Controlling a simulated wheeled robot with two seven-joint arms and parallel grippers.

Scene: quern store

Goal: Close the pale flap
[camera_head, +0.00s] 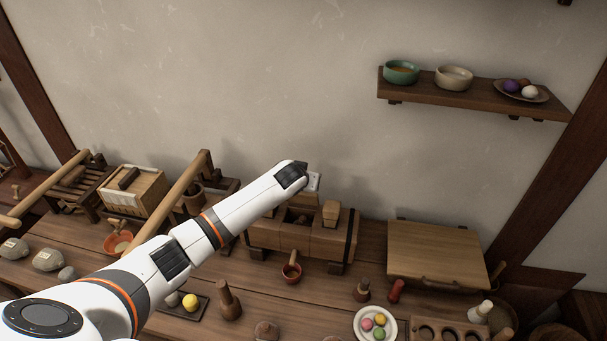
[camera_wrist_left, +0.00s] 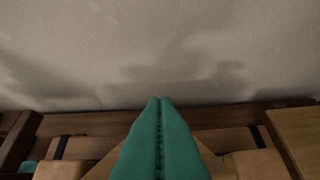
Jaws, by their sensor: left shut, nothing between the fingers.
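A pale wooden panel (camera_head: 437,252) lies flat on the table at the right of the head view, with a dark handle at its front edge. It looks like the pale flap, but I cannot tell what is under it. A pale wooden surface at the right edge of the wrist view (camera_wrist_left: 297,135) seems to be the same panel. My left gripper (camera_wrist_left: 160,99) has teal fingers shut together and empty. It is over the wooden press (camera_head: 312,240), left of the panel and apart from it. In the head view its fingers are hidden behind my wrist. My right gripper is not in view.
A wall shelf (camera_head: 470,95) with bowls is at the upper right. A plate (camera_head: 375,325) of coloured balls, a red-handled tool (camera_head: 396,290) and a holed wooden rack (camera_head: 447,331) stand in front of the panel. A pale box (camera_head: 134,190) stands at the left. The wall is close behind.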

